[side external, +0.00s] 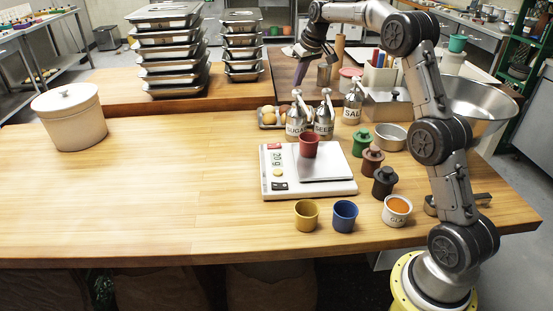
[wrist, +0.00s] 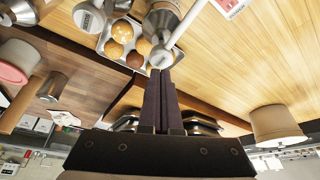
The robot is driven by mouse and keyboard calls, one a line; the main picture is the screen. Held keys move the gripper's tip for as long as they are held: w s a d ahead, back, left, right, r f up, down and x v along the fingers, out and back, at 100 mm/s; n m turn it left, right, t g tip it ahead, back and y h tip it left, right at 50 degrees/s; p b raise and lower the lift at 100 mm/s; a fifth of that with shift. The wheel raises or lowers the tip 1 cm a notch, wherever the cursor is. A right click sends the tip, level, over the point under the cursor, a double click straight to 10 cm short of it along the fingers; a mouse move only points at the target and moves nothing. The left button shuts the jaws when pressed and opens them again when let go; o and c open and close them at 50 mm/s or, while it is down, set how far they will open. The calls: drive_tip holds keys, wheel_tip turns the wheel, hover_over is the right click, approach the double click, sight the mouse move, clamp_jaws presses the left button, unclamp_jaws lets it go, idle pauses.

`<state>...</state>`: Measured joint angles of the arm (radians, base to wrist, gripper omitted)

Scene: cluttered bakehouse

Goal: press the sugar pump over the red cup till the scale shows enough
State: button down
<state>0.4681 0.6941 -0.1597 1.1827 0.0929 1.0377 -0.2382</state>
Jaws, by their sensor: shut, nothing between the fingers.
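The sugar pump (side external: 296,122), a steel bottle with a "SUGAR" label, stands behind the scale. The red cup (side external: 309,146) is upright on the white scale (side external: 308,185), near the rear of its plate. The scale's green display (side external: 277,159) seems to read 20 g, but it is small. My gripper (side external: 297,82) is shut and empty, above and behind the sugar pump. In the wrist view my gripper's dark fingers (wrist: 160,76) are together, with their tips close in the picture to the head of a steel pump (wrist: 165,18), likely the sugar one; its label is hidden.
Two more pumps, one labelled salt (side external: 353,106), stand to the right. A tray of round buns (wrist: 120,47) lies behind the pumps. Yellow (side external: 306,216) and blue (side external: 344,216) cups stand in front. The left worktop is mostly clear, with a cream crock (side external: 70,122).

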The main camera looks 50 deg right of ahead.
drive_tip(key=shift+r, duration=2.5)
drive_tip(key=shift+w+a, duration=0.1)
drive_tip(key=shift+a, duration=0.1)
drive_tip(key=s+a+r+n+t, duration=0.2)
drive_tip(key=s+a+r, duration=0.2)
drive_tip(key=a+r, duration=0.6)
drive_tip(key=s+a+r+n, duration=0.1)
drive_tip(key=s+a+r, duration=0.1)
drive_tip(key=s+a, duration=0.55)
drive_tip(key=s+a+r, duration=0.1)
drive_tip(key=s+a, duration=0.4)
drive_tip(key=s, duration=0.6)
drive_tip(key=s+a+f+y, duration=0.1)
drive_tip(key=s+a+f, duration=0.2)
drive_tip(key=s+f, duration=1.3)
drive_tip(key=shift+s+f+g, duration=0.35)
drive_tip(key=shift+f+g, duration=0.05)
drive_tip(key=shift+f, duration=0.5)
